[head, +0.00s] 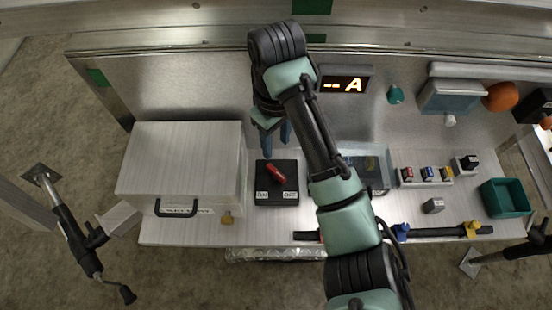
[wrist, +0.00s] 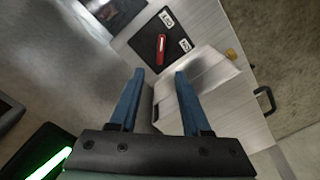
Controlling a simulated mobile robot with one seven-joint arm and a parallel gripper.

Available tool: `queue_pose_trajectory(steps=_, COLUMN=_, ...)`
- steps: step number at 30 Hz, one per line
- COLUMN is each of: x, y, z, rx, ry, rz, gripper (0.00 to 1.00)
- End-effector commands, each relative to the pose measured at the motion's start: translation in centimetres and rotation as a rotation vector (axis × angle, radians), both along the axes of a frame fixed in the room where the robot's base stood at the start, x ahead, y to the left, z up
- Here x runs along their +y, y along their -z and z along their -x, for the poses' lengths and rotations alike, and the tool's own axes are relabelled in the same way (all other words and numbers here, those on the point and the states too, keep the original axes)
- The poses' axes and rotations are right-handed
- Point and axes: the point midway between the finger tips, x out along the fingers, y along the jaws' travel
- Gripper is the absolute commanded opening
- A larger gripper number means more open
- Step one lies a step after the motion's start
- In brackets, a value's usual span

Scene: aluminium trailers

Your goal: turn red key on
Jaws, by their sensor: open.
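The red key (head: 277,173) sits on top of a black switch box (head: 276,201) on the metal bench. Two white labels lie along the box's front edge, ON at the left and OFF at the right in the head view. The key lies slanted, its front end towards the OFF label. In the wrist view the red key (wrist: 161,48) shows beyond the fingertips, near its labels. My gripper (head: 276,147) is open and empty, its blue fingers just behind the box. In the wrist view my gripper (wrist: 160,73) has a clear gap between its fingers, apart from the key.
A large metal case (head: 178,165) with a black handle stands left of the box, with a small brass padlock (head: 227,218) at its front. A glassy case (head: 377,172) lies right, partly hidden by my arm. A lit display (head: 345,84) is behind. A green bin (head: 505,198) stands far right.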

Motion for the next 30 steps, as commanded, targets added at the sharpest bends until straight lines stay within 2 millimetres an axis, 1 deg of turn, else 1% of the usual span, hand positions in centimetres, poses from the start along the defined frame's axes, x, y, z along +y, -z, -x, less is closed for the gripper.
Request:
queue_pose_trajectory(steps=1, x=0.1, y=1.3, z=0.0, rx=0.001, ry=0.0, rz=-0.003, gripper=0.47)
queue_pose_trajectory(steps=12, x=0.0, y=8.4, z=0.0, rx=0.001, ry=0.002, rz=0.0, gripper=0.47)
queue_pose_trajectory(steps=15, x=0.0, y=10.0, z=0.0, rx=0.0, ry=0.002, rz=0.0, gripper=0.47)
queue_pose_trajectory(steps=18, x=0.0, y=11.1, z=0.0, rx=-0.001, ry=0.002, rz=0.0, gripper=0.47)
queue_pose_trajectory(steps=21, x=0.0, y=11.7, z=0.0, rx=-0.001, ry=0.001, rz=0.0, gripper=0.47)
queue_pose_trajectory(steps=30, x=0.0, y=12.0, z=0.0, rx=-0.004, ry=0.0, rz=-0.001, gripper=0.47)
